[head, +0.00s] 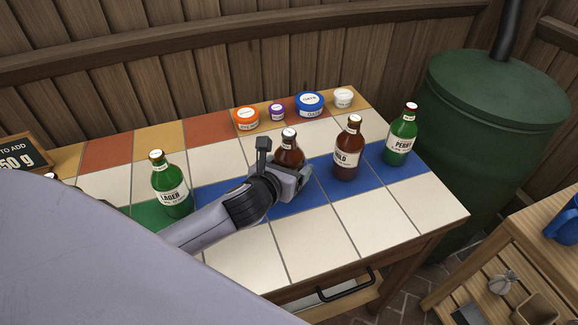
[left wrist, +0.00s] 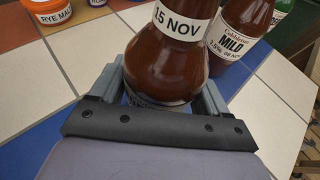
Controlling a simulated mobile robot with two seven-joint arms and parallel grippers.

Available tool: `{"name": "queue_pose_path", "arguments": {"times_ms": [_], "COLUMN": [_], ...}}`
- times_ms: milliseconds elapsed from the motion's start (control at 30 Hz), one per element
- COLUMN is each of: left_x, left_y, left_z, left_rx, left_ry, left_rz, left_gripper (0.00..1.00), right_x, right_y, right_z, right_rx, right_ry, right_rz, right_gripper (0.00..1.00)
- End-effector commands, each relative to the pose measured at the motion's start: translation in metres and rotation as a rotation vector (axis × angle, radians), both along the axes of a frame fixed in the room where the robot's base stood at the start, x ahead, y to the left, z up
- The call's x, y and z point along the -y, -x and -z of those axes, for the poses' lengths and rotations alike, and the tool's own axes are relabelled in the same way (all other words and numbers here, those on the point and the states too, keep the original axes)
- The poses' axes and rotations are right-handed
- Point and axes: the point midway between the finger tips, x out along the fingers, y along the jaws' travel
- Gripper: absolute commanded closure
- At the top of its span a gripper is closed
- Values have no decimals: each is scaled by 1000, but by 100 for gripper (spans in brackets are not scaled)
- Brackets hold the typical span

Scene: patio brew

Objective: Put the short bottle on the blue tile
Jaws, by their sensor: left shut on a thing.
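A short brown bottle (head: 289,150) with a white cap stands upright between the fingers of my left gripper (head: 284,162). In the left wrist view this bottle (left wrist: 165,60) fills the space between the jaws, with a "15 NOV" neck label. My left gripper is shut on it; the gripper hides its lower part in the head view. The blue tiles (head: 306,197) run in a row across the table, below and around the gripper. Blue also shows in the left wrist view (left wrist: 35,150). I cannot tell whether the bottle's base touches a tile. My right gripper is not in view.
A green "Lager" bottle (head: 170,187) stands left. Small tubs (head: 310,104) line the back. The front cream tiles (head: 325,237) are clear.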

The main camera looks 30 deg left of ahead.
Motion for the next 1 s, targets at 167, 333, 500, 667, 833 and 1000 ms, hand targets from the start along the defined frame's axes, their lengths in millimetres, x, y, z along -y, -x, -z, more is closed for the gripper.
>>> {"name": "queue_pose_path", "arguments": {"times_ms": [167, 333, 500, 667, 833, 1000], "left_x": [0, 0, 0, 1, 2, 4], "left_y": [0, 0, 0, 15, 43, 72], "left_z": [2, 2, -2, -7, -18, -30], "left_rx": [0, 0, 0, -1, -2, -1], "left_ry": [-2, -1, 1, -2, -2, -2], "left_rz": [1, 0, 0, 2, 2, 3], "left_gripper": [11, 0, 0, 0, 0, 0], "right_x": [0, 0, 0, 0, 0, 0], "right_y": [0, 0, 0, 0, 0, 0], "right_z": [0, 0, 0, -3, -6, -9], "right_rx": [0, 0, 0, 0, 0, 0], "right_ry": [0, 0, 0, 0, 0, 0], "right_rz": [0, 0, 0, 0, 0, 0], "right_gripper": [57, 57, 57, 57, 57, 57]}}
